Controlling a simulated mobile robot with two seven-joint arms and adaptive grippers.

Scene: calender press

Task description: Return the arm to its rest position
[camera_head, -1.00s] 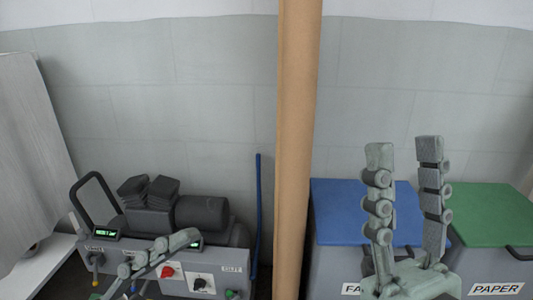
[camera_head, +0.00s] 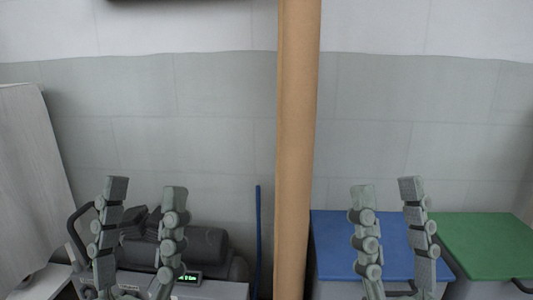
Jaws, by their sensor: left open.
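My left gripper (camera_head: 145,184) stands upright at the lower left, its two fingers spread and empty. It is in front of the grey calender press (camera_head: 212,290) and hides part of it. My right gripper (camera_head: 386,184) also points up at the lower right. Its two fingers are apart with nothing between them, in front of the blue-lidded bin (camera_head: 335,228). The two grippers are at about the same height in the picture. Both wrists and most of both arms are below the frame.
A brown vertical post (camera_head: 297,140) stands between the grippers. A green-lidded bin (camera_head: 490,240) is at the far right. A pale board (camera_head: 28,180) leans at the left. A blue upright rod (camera_head: 257,240) stands beside the post. The wall above the grippers is clear.

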